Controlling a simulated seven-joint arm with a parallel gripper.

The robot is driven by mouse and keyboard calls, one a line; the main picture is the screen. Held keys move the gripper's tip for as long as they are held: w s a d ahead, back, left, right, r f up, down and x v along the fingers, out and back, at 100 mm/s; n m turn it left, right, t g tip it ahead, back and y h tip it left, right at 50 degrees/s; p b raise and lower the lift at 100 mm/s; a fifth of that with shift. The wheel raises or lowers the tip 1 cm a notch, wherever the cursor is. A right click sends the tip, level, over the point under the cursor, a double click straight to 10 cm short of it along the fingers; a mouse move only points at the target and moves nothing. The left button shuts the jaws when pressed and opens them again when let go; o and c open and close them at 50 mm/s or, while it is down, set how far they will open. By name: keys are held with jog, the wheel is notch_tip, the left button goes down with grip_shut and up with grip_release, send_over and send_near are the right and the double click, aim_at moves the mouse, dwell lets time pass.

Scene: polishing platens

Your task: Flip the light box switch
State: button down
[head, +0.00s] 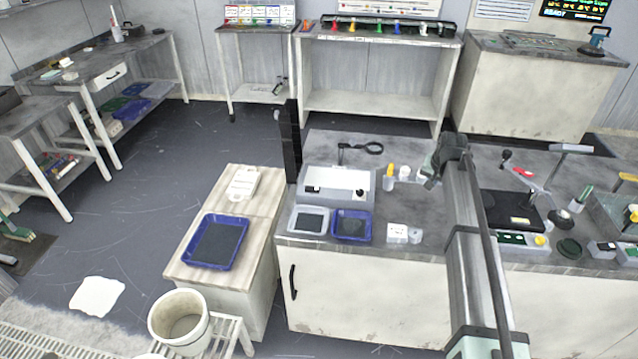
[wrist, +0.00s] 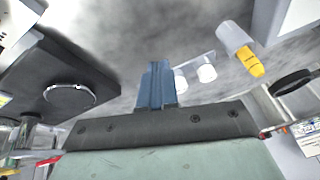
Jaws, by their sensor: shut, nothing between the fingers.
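The light box (head: 337,180) is a low pale box with a bright white top on the grey bench, left of my arm in the head view. A small dark piece (head: 360,193) on its front right may be the switch; it is too small to be sure. My gripper (head: 430,172) is above the bench to the right of the light box, apart from it. In the wrist view my blue fingers (wrist: 156,84) are together and empty. A pale box edge (wrist: 300,14) at the top right may be the light box. No switch is clear there.
A magnifier (head: 374,148) stands behind the light box. A yellow-tipped bottle (head: 390,172) and white jars (head: 405,173) stand between it and my gripper. A grey tray (head: 309,220) and a blue tray (head: 352,225) lie in front. A black plate (head: 512,210) is to the right.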

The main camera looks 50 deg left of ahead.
jog(key=s+a+r+n, duration=0.2)
jog(key=s+a+r, duration=0.2)
jog(key=s+a, duration=0.85)
notch_tip(320, 180, up, 7)
jog(key=n, duration=0.1)
send_over(317, 189)
jog(key=s+d, duration=0.3)
jog(key=shift+w+a+r+h, duration=0.2)
jog(key=shift+w+h, duration=0.1)
jog(key=shift+h, duration=0.1)
jog(key=shift+f, duration=0.1)
jog(key=x, duration=1.2)
jog(key=shift+s+d+f, duration=0.25)
jog(key=shift+s+f, duration=0.05)
jog(key=shift+f, duration=0.7)
jog(key=shift+f+g, duration=0.2)
jog(key=shift+g, duration=0.1)
jog(key=shift+s, duration=0.1)
